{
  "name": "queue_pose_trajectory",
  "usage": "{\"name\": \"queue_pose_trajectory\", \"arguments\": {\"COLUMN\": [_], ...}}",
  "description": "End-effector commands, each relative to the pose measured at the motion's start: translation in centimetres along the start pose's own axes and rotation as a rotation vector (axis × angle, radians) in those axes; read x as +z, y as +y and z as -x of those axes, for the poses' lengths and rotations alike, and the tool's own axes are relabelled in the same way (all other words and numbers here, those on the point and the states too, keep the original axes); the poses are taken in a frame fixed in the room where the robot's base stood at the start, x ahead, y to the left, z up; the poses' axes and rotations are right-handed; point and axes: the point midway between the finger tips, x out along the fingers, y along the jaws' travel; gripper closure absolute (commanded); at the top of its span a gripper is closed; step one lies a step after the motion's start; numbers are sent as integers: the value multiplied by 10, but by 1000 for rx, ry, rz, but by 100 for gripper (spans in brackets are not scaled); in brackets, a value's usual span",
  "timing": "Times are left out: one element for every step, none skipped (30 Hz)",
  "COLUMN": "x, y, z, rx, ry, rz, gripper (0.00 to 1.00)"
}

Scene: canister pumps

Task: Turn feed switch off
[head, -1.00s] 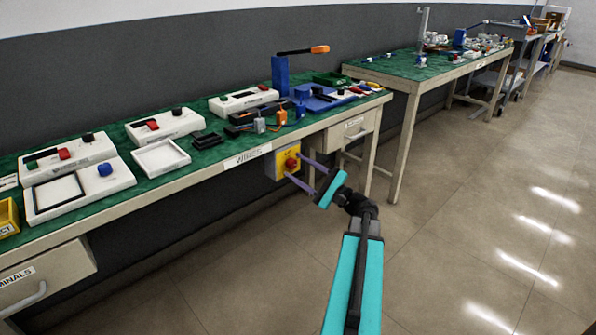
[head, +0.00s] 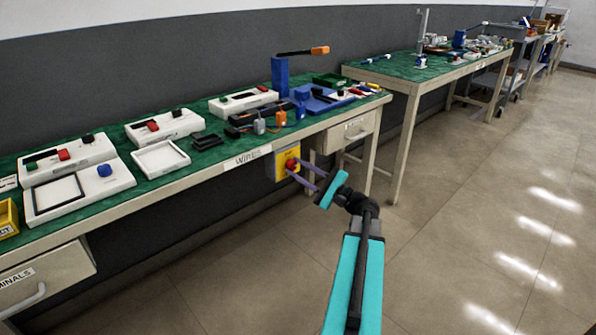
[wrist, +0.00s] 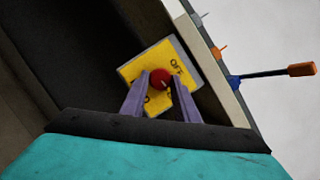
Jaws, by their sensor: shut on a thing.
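The feed switch is a red knob (wrist: 160,79) on a yellow plate (wrist: 168,62) of a box fixed at the front edge of the workbench. In the head view the yellow switch box (head: 281,166) hangs below the WIRES label. My gripper (head: 293,170) reaches it from the right. In the wrist view my gripper (wrist: 161,82) has its two purple fingers on either side of the red knob, shut on it.
The green-topped workbench (head: 205,158) carries white control boxes (head: 166,126), a white tray (head: 160,158) and a blue stand (head: 280,78). A drawer (head: 352,132) is right of the switch. A second bench (head: 408,72) stands behind. The floor at right is clear.

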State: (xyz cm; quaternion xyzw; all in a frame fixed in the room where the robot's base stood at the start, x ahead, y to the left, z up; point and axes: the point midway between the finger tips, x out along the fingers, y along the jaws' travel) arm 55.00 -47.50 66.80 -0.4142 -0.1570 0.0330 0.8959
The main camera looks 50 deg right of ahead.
Motion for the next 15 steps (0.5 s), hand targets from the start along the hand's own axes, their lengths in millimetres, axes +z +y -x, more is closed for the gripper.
{"name": "queue_pose_trajectory", "arguments": {"x": [0, 0, 0, 0, -1, -1, -1, -1, 0, 0, 0, 0, 0, 0, 0], "y": [0, 0, -1, -1, -1, -1, -2, -2, -2, -2, -3, -3, -3, -4, -4], "z": [0, 0, 0, 0, 0, 0, 0, 0, 0, 0, 0, 0, 0, 0, 0], "rx": [9, 14, 23, 29, 36, 45, 54, 63, 74, 84, 93, 106, 116, 126, 140], "ry": [-3, -3, -3, -3, -4, -4, -4, -5, -7, -7, -8, -9, -9, -9, -10], "rz": [20, 35, 55, 73, 90, 117, 137, 160, 190, 214, 239, 272, 298, 325, 360], "gripper": [95, 95, 95, 95, 95, 95, 95, 95, 95, 95, 95, 95, 95, 95, 95]}}
